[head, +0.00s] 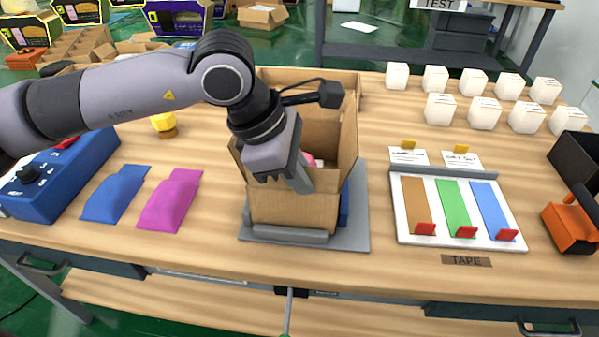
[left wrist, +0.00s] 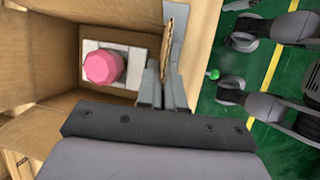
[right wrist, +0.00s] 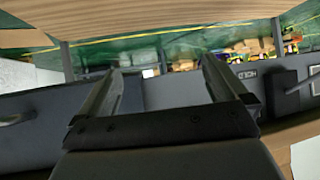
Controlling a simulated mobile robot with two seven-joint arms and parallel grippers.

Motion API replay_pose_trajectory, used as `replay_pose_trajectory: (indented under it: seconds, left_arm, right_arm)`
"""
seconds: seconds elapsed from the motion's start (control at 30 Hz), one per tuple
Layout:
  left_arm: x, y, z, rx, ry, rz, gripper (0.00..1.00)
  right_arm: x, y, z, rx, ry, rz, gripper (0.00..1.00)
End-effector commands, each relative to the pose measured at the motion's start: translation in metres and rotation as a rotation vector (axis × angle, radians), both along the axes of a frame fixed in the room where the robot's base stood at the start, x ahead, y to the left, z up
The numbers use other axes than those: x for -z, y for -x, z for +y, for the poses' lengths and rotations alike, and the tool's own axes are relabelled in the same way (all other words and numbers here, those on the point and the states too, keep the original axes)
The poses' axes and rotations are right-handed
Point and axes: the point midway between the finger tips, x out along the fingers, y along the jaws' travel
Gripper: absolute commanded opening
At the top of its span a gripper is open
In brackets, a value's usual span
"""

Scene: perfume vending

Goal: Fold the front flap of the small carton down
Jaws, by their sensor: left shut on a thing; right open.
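The small brown carton (head: 293,207) stands upright and open on a grey fixture (head: 352,225) in the head view. Its open inside (left wrist: 50,45) shows at the left of the left wrist view, with a pink-topped item (left wrist: 103,67) in it. My left gripper (head: 302,182) is over the carton's front edge, fingers pointing down. In the left wrist view, my left gripper (left wrist: 164,90) is shut on the front flap (left wrist: 176,48), a thin brown strip at the carton's front side. My arm hides part of the carton. My right gripper (right wrist: 165,80) is open and empty.
A white tray (head: 405,237) with coloured tape strips lies to the right. Several white boxes (head: 440,107) stand behind it. Blue (head: 113,195) and magenta (head: 170,203) pouches and a blue control box (head: 62,170) are at left. Bare table lies between carton and pouches.

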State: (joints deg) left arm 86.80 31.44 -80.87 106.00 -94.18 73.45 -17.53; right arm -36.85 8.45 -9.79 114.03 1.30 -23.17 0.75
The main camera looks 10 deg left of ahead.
Motion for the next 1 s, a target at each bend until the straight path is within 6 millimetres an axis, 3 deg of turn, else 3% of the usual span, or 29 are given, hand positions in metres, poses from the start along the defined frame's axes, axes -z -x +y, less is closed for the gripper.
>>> replay_pose_trajectory:
  seconds: [0.6, 1.0]
  left_arm:
    - [-0.002, -0.017, -0.001, 0.000, 0.004, 0.421, 0.00]
    - [0.000, -0.021, -0.001, 0.001, 0.004, 0.551, 0.00]
  right_arm:
    - [-0.017, 0.002, -0.005, 0.004, 0.013, -0.012, 1.00]
    - [-0.015, 0.004, -0.004, 0.008, 0.013, -0.004, 1.00]
